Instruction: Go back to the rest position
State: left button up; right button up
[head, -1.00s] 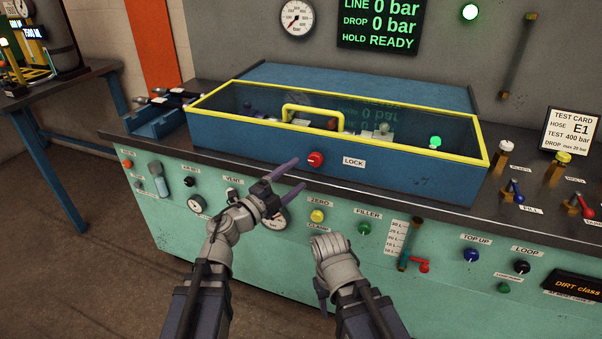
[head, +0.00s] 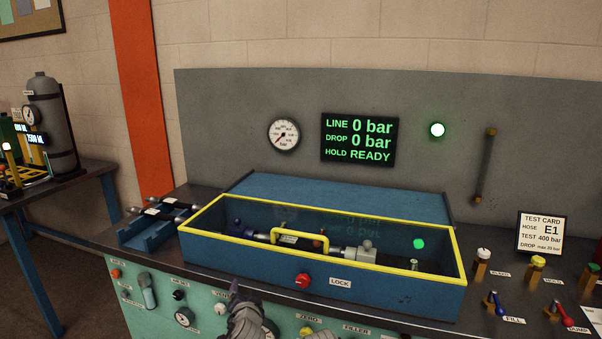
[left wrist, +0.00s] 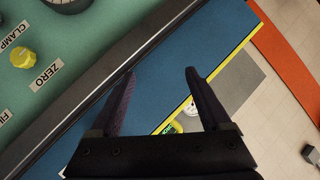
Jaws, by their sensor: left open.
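My left gripper (head: 234,296) shows at the bottom of the head view, in front of the bench and below the red lock knob. In the left wrist view its two fingers (left wrist: 160,78) stand apart with nothing between them, with the blue test box (left wrist: 165,75) beyond. My right gripper is not in the head view. The blue test box (head: 370,287) has its yellow-rimmed clear lid (head: 350,218) down, and a hose assembly (head: 345,252) lies inside.
The red lock knob (head: 303,281) sits on the box front. The display (head: 359,139) reads LINE 0 bar, DROP 0 bar, HOLD READY. A green lamp (head: 437,130) is lit. A blue holder (head: 150,230) stands left, valves (head: 494,303) right. A side table (head: 60,185) stands at far left.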

pick_arm(q)
jog(key=s+d+f+g+p, duration=0.1)
jog(key=s+d+g+p, duration=0.1)
jog(key=s, duration=0.5)
jog(key=s+d+f+n+g+h+p, duration=0.1)
jog(key=s+d+f+g+p, duration=0.1)
jog(key=s+g, duration=0.5)
jog(key=s+d+f+n+g+p, duration=0.1)
jog(key=s+d+g+p, duration=0.3)
jog(key=s, duration=0.5)
jog(key=shift+s+d+f+g, duration=0.15)
jog(key=shift+d+f+g, duration=0.25)
jog(key=shift+g, duration=0.1)
